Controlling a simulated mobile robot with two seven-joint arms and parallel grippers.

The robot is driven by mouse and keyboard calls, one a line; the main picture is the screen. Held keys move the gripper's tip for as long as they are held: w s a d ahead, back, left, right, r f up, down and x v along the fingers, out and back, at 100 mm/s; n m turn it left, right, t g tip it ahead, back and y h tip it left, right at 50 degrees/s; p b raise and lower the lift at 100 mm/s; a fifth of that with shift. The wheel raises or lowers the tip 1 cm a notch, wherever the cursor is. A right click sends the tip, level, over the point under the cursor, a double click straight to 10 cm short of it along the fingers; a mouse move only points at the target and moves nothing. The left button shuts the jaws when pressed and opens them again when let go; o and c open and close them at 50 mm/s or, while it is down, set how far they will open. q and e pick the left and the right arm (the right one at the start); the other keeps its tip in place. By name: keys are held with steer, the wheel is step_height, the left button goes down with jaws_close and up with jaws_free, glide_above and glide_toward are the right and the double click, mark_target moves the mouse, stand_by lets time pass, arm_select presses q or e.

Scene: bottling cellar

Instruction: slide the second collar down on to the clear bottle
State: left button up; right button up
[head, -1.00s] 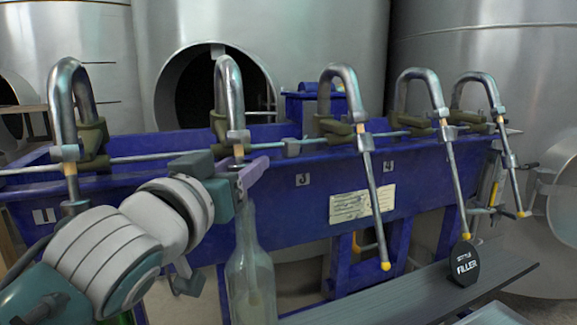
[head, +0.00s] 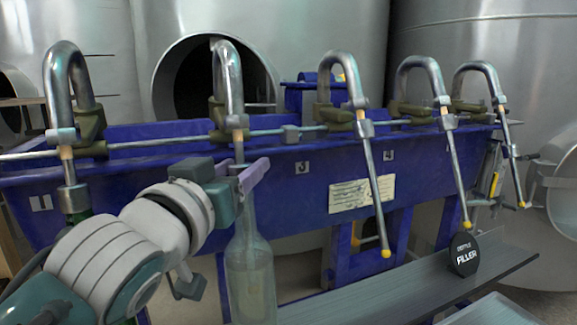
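The clear bottle (head: 250,275) stands upright under the second spout (head: 229,82), its neck partly behind my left gripper. My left gripper (head: 252,176) is at the top of that neck, with its purple fingers closed around the spout's straight tube. The second collar (head: 238,168) shows only as a small grey edge between the fingers; they appear shut on it. The rest of it is hidden, so I cannot tell whether it touches the bottle's mouth. My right gripper is not in view.
The first spout's collar (head: 74,198) is down on a green bottle, partly hidden by my arm. The other spouts to the right hang over no bottles, with angled tubes (head: 378,205). A blue trough (head: 320,190) runs behind. A black round sign (head: 463,255) stands on the grey shelf (head: 400,292).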

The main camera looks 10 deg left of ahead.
arm_select(q)
steer(key=shift+s, duration=0.1)
steer(key=shift+s, duration=0.4)
steer(key=s+p, duration=0.1)
steer(key=s, duration=0.8)
steer(key=shift+a, duration=0.35)
steer(key=s+a+r+m+g+p, duration=0.1)
steer(key=s+r+g+p, duration=0.2)
steer(key=s+g+p, duration=0.35)
steer(key=s+a+r+m+g+y+p, duration=0.1)
steer(key=s+r+g+p, duration=0.2)
steer(key=s+p, duration=0.6)
steer(key=s+a+r+m+g+p, duration=0.1)
steer(key=s+r+g+p, duration=0.2)
steer(key=s+g+p, duration=0.35)
step_height(320, 180, up, 35)
steer(key=t+p, duration=0.1)
steer(key=p, duration=3.5)
steer(key=shift+s+d+t+p, duration=0.2)
steer(key=shift+s+t+p, duration=0.1)
steer(key=shift+p, duration=0.1)
